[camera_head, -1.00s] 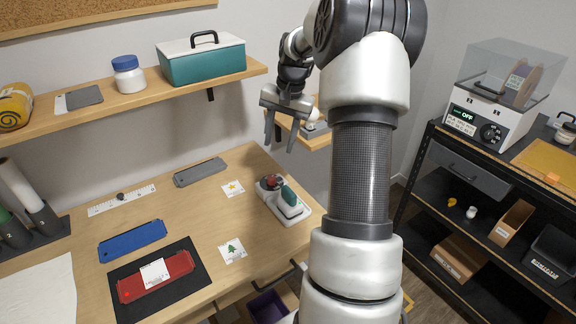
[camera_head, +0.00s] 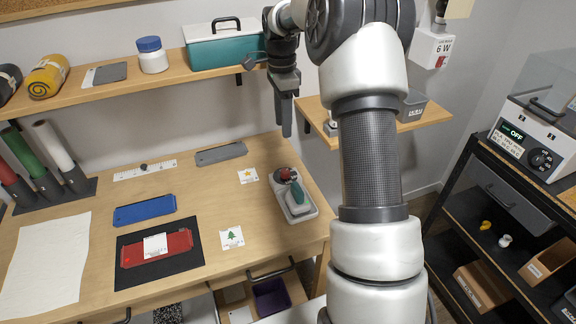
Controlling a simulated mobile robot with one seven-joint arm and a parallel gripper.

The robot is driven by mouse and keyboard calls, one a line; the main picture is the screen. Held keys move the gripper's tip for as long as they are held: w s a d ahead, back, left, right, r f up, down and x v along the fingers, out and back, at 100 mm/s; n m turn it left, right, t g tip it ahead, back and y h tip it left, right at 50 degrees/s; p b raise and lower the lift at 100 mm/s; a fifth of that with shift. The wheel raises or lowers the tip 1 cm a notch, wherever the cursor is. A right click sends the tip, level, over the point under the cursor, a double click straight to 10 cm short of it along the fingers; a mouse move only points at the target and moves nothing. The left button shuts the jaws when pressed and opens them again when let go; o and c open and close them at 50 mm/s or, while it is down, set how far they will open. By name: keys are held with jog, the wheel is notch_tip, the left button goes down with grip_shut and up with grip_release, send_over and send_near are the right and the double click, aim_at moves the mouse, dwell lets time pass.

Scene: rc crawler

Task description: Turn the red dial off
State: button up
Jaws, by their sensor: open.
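A small round red part (camera_head: 284,175), which looks like the red dial, sits at the back end of a white-grey device (camera_head: 307,215) at the right of the workbench. A dark green part (camera_head: 297,196) is in front of it on the same device. The marking and setting of the red part are too small to read. My gripper (camera_head: 286,130) points down in the air, seen nearly edge-on, and shows above and behind the device in the picture. Its fingers look empty and apart from everything.
A shelf holds a teal toolbox (camera_head: 222,50) and a white jar (camera_head: 152,56). A small shelf (camera_head: 428,115) is right of my arm. A machine (camera_head: 520,140) with a black dial and "OFF" display stands on the right rack. Blue (camera_head: 145,210) and red (camera_head: 160,250) plates lie on the bench.

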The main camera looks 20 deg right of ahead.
aim_at(285, 171)
jog(key=f, duration=1.6)
jog(key=shift+s+f, duration=0.15)
jog(key=shift+s, duration=0.2)
grip_shut()
jog(key=shift+n, duration=0.4)
jog(key=n+b, duration=0.1)
jog(key=n, duration=0.4)
jog(key=n+b, duration=0.1)
jog(key=n, duration=0.5)
